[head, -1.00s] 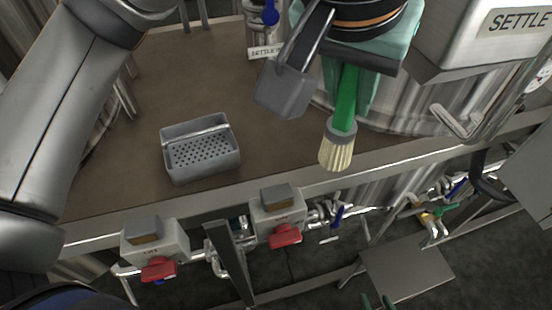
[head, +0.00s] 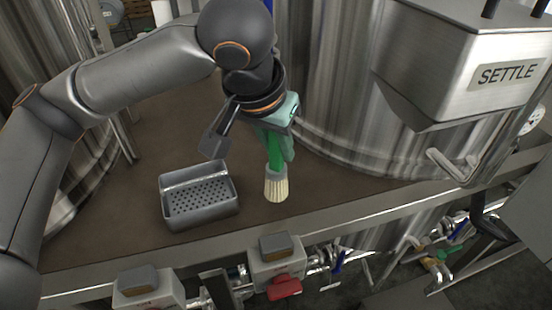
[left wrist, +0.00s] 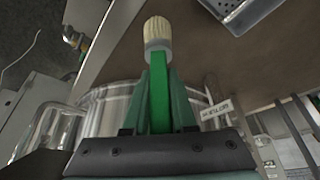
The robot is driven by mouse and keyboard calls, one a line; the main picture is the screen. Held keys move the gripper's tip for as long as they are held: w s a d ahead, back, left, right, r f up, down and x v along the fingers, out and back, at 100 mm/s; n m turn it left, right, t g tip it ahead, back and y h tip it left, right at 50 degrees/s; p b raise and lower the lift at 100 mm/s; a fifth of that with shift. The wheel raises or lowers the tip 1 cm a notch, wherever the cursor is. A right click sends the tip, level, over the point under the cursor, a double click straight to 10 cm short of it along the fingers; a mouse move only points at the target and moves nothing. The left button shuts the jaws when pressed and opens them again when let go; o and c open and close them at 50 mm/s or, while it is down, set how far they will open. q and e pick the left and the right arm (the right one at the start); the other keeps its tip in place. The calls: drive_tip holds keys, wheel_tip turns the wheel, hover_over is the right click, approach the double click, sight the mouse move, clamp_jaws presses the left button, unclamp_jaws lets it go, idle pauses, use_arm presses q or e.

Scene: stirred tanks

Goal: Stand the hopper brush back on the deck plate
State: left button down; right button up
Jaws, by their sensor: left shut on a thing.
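The hopper brush has a green handle, a grey collar and pale bristles (head: 276,188). My left gripper (head: 275,140) is shut on its green handle, and the bristles point down over the brown deck plate (head: 140,135), near its front edge. I cannot tell whether the bristles touch the plate. In the left wrist view the brush (left wrist: 158,45) reaches out from between the green fingers (left wrist: 158,105), bristles at the far end. The upper end of the handle is hidden by the gripper. My right gripper is not in view.
A grey perforated basket (head: 200,212) stands on the deck just left of the brush. A large steel tank and a box labelled SETTLE (head: 508,73) are at the right. Below the deck's front rail (head: 370,208) are switch boxes with red knobs (head: 284,287) and valves.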

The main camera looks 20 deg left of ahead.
sight(269, 147)
use_arm(q)
drive_tip(key=shift+w+a+f, duration=0.15)
drive_tip(key=shift+a+f, duration=0.05)
drive_tip(key=shift+f, duration=0.1)
drive_tip(key=shift+w+f, duration=0.1)
drive_tip(key=shift+f, duration=1.6)
drive_tip(key=shift+f, duration=0.1)
drive_tip(key=c, duration=0.7)
unclamp_jaws()
drive_tip(key=shift+c, duration=0.2)
drive_tip(key=shift+v, duration=3.9)
drive_tip(key=shift+w+a, duration=0.1)
